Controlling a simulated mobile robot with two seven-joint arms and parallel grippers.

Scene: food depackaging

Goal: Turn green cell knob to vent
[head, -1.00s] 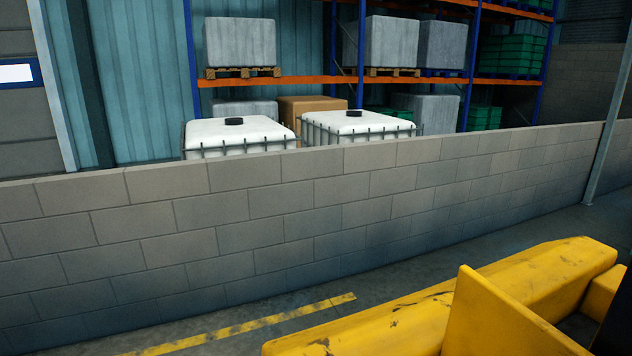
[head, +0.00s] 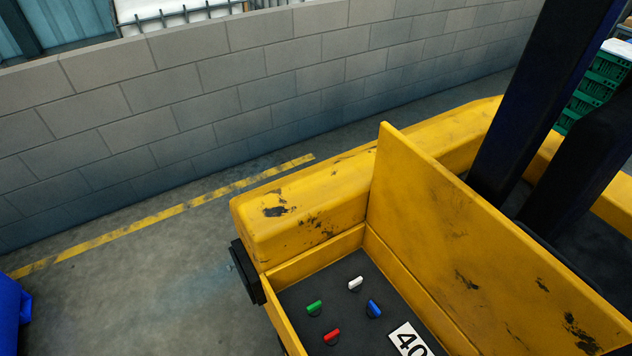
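The green knob (head: 314,307) sits on a dark panel (head: 352,328) inside a yellow housing, low in the middle of the head view. A white knob (head: 356,283) is up and right of it, a blue knob (head: 374,309) to its right and a red knob (head: 332,336) below it. A white label reading "40" (head: 408,341) is cut off by the bottom edge. I cannot make out any position marks by the green knob. Neither of my grippers is in view.
A tall yellow plate (head: 470,235) rises right of the panel, with dark posts (head: 550,90) behind it. A block wall (head: 250,85) runs along the back. Grey floor with a yellow line (head: 170,213) lies open on the left. A blue object (head: 10,315) is at the left edge.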

